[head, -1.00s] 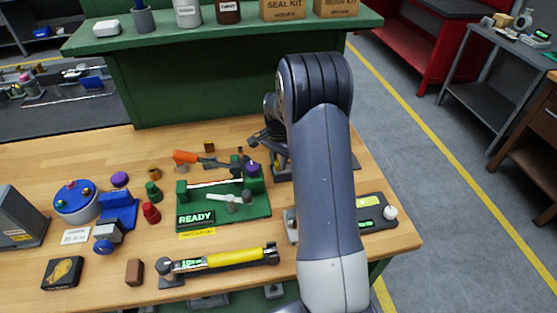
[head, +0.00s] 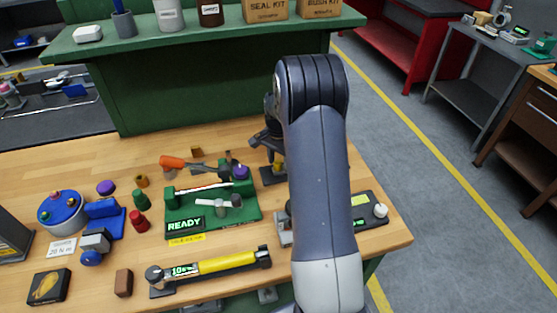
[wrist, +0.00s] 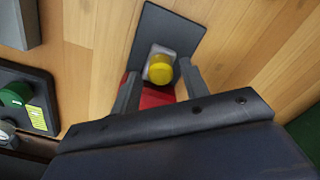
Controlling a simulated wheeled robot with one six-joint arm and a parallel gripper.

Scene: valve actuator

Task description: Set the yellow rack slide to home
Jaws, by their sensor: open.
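A round yellow knob (wrist: 160,72) on a light grey block stands on a dark plate (wrist: 175,30) in the wrist view. It appears to be the yellow rack slide, with a red part (wrist: 158,97) beside it. In the head view my arm hides most of this device; a bit of yellow (head: 278,161) shows left of the arm above a dark base. My gripper (wrist: 162,80) is open, its two grey fingers to either side of the knob in the picture. Whether they touch it I cannot tell. In the head view my gripper (head: 266,138) is partly hidden.
A green fixture marked READY (head: 247,211) stands left of the arm, with an orange-handled tool (head: 172,162) behind it. A yellow-handled wrench (head: 222,264) lies in front. A dark box with a white knob (head: 368,219) is at right. A green shelf (head: 230,38) rises behind.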

